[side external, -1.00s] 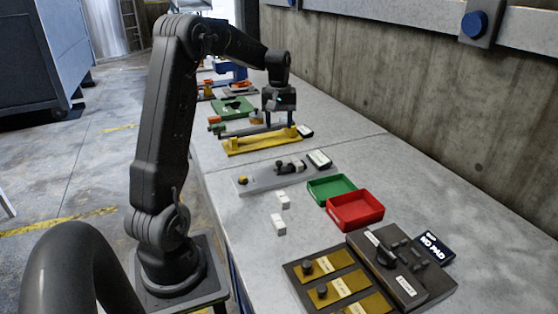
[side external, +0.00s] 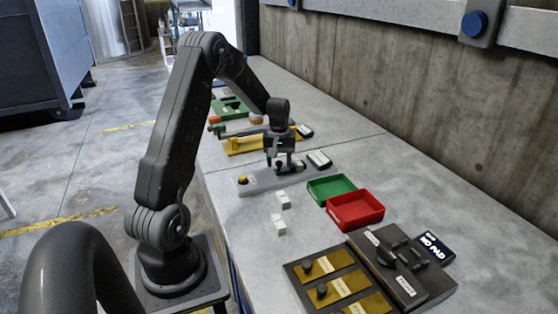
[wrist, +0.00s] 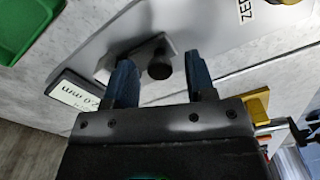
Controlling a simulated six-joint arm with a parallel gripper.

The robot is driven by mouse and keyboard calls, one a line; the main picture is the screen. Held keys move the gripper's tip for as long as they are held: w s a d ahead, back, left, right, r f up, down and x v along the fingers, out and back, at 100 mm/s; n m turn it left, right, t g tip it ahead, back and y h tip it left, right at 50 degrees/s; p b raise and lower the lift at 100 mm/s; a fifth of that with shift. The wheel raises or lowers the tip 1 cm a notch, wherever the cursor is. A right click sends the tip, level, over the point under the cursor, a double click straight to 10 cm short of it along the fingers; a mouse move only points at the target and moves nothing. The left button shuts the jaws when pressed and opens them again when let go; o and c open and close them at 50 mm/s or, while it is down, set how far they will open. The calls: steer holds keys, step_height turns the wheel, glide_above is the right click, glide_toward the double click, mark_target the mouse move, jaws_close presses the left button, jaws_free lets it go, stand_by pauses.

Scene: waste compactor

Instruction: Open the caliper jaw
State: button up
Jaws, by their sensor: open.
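The caliper station is a grey plate (side external: 255,184) with a yellow button at its left end; it also shows in the wrist view (wrist: 190,25), with part of a "ZE…" label. A small grey jaw block (wrist: 112,66) carries a round black knob (wrist: 160,66). A white readout with "mm" on it (wrist: 75,96) lies beside the plate and shows in the side view (side external: 319,159). My gripper (side external: 280,166) is low over the plate's right part. In the wrist view, its open fingers (wrist: 161,78) stand either side of the knob, with gaps visible; height above it is unclear.
Green (side external: 331,189) and red (side external: 355,211) trays sit to the front right of the plate. Two white blocks (side external: 278,224) lie in front. A yellow fixture (side external: 240,146) stands behind. A panel with brass plates (side external: 325,266) and a dark box (side external: 405,275) are nearest.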

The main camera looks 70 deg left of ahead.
jaws_close()
stand_by(0.4)
steer(key=shift+s, duration=1.25)
jaws_free()
step_height(320, 180, up, 14)
